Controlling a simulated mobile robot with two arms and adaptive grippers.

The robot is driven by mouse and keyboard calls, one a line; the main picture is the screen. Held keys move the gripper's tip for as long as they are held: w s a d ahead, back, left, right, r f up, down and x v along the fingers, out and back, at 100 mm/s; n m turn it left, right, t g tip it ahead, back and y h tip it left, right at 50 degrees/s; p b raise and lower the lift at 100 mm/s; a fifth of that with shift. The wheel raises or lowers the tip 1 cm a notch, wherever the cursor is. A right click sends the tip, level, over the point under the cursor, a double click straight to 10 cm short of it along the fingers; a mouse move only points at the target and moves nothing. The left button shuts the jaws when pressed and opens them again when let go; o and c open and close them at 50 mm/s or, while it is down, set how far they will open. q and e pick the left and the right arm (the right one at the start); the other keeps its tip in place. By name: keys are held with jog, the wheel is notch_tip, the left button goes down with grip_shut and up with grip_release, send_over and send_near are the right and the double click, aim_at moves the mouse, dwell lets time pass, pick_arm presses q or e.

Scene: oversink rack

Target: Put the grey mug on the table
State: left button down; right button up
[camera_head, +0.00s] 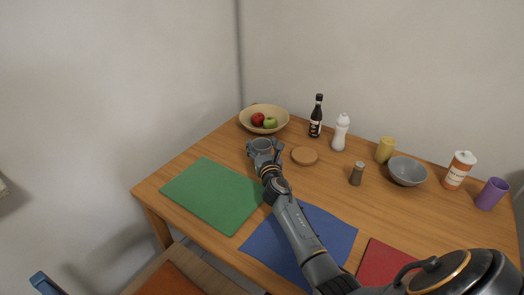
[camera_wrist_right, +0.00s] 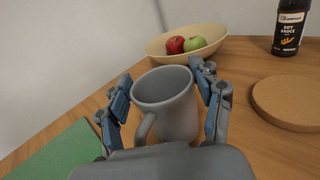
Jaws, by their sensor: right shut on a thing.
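The grey mug (camera_wrist_right: 170,103) is between the fingers of my right gripper (camera_wrist_right: 166,105) in the right wrist view, with its handle toward the camera on the left. In the head view the mug (camera_head: 262,145) shows at the end of my right arm, over the far left part of the wooden table (camera_head: 330,185). My right gripper (camera_head: 264,150) is shut on the mug, which looks upright. The mug's bottom is hidden, so I cannot tell whether it touches the table. My left gripper is not in view.
A bowl (camera_head: 281,112) with a red and a green apple stands just behind the mug. A round cork trivet (camera_head: 304,156) and a soy sauce bottle (camera_head: 316,117) are to the right. A green placemat (camera_head: 211,194) lies in front, to the left.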

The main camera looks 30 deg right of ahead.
jog(key=shift+f, duration=0.1)
jog(key=shift+f, duration=0.1)
jog(key=o, duration=1.3)
jog(key=shift+s, duration=0.15)
jog(key=p+v, duration=0.3)
jog(key=v, duration=0.9)
